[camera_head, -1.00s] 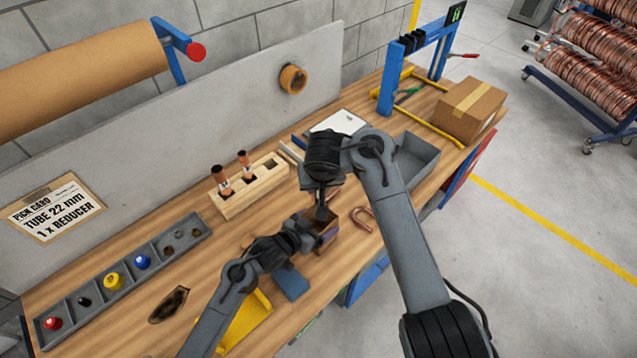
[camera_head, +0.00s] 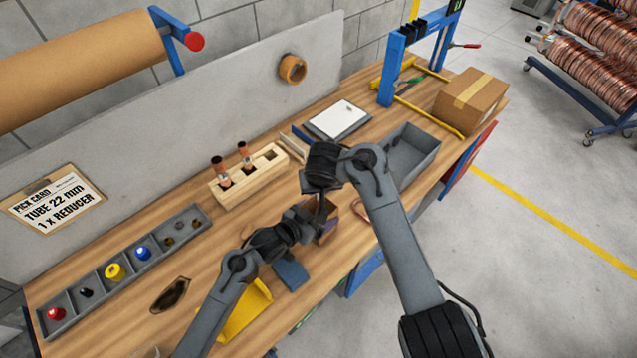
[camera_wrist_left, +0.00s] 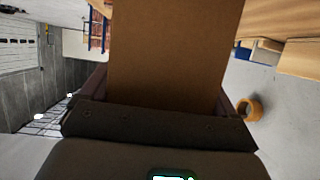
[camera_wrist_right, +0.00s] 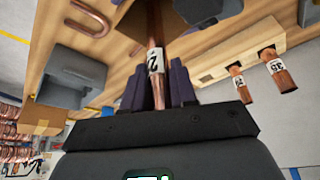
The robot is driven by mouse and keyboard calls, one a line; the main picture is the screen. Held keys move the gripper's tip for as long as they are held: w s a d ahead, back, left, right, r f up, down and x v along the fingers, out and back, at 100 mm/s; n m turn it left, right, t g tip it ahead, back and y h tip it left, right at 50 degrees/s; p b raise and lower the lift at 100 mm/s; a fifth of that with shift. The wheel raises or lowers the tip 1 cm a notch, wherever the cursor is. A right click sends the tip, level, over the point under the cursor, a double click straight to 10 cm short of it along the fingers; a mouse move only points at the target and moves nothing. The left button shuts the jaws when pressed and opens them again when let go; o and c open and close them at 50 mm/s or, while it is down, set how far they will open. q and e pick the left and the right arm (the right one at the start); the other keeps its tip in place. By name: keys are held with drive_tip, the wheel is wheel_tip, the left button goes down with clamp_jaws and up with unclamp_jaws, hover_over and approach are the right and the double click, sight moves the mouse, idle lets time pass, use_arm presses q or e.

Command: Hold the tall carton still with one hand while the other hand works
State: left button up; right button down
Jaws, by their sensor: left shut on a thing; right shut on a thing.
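The tall carton (camera_head: 332,211) is brown and stands at the middle of the bench, largely hidden by my arms. My left gripper (camera_head: 316,230) is shut on it from the left; its cardboard side (camera_wrist_left: 175,50) fills the space between the fingers in the left wrist view. My right gripper (camera_head: 322,200) is above the carton, pointing down. In the right wrist view it is shut on a copper tube (camera_wrist_right: 157,93) with a white label. The tube's far end is close to the carton's brown wall (camera_wrist_right: 132,22); I cannot tell how far inside it is.
A wooden block (camera_head: 250,178) holds two labelled tubes behind the grippers. A grey bin (camera_head: 425,160), a bent copper tube (camera_wrist_right: 90,18) and a closed box (camera_head: 472,100) lie right. A compartment tray (camera_head: 100,288), blue block (camera_head: 291,276) and yellow tray (camera_head: 245,315) lie left.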

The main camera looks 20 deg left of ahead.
drive_tip(key=shift+f, duration=2.2)
drive_tip(key=c, duration=0.8)
unclamp_jaws()
drive_tip(key=v, duration=0.7)
drive_tip(key=shift+r, duration=0.2)
drive_tip(key=shift+s+d, duration=0.1)
use_arm(q)
drive_tip(key=o, duration=0.8)
